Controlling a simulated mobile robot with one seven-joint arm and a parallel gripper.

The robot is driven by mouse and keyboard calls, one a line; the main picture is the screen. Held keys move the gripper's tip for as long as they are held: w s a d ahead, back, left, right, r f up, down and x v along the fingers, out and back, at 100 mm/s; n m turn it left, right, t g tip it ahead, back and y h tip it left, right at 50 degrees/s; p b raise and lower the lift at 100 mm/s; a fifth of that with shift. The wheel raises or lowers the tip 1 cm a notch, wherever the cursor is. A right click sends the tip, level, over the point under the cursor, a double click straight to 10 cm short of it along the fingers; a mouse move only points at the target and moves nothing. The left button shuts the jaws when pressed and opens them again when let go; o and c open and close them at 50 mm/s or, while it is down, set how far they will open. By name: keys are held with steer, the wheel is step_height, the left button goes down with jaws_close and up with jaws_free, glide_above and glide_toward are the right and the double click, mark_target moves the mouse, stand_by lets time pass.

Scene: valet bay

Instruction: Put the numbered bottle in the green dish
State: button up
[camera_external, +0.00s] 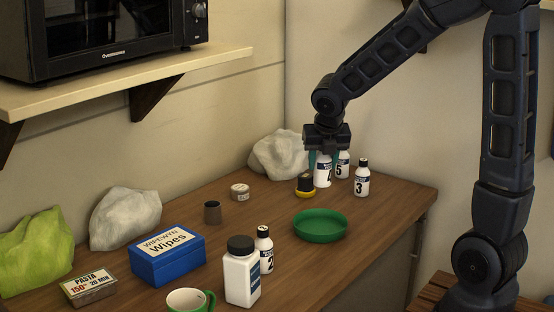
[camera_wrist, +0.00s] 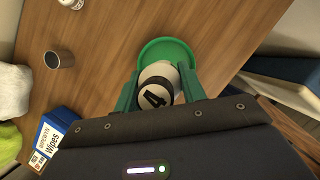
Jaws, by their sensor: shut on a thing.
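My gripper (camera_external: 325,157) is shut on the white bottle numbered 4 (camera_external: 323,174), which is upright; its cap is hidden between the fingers. In the wrist view the bottle (camera_wrist: 157,95) sits between the green fingers (camera_wrist: 158,88), its 4 facing the camera. I cannot tell whether its base touches the table. The green dish (camera_external: 320,236) stands in front of it near the table's edge, empty. The dish (camera_wrist: 165,47) also shows just beyond the bottle in the wrist view. Other numbered bottles are 5 (camera_external: 342,165), 3 (camera_external: 362,179) and 2 (camera_external: 264,254).
A black and yellow item (camera_external: 305,185) stands close to the left of the held bottle. A small tin (camera_external: 240,191), dark cup (camera_external: 212,212), blue wipes box (camera_external: 167,256), white jar (camera_external: 241,273) and green-handled mug (camera_external: 190,301) stand farther left. Table around the dish is clear.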

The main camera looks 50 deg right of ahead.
step_height(320, 180, down, 13)
steer(key=shift+r, duration=0.1)
stand_by(0.5)
steer(key=o, duration=1.1)
steer(key=shift+c, duration=0.2)
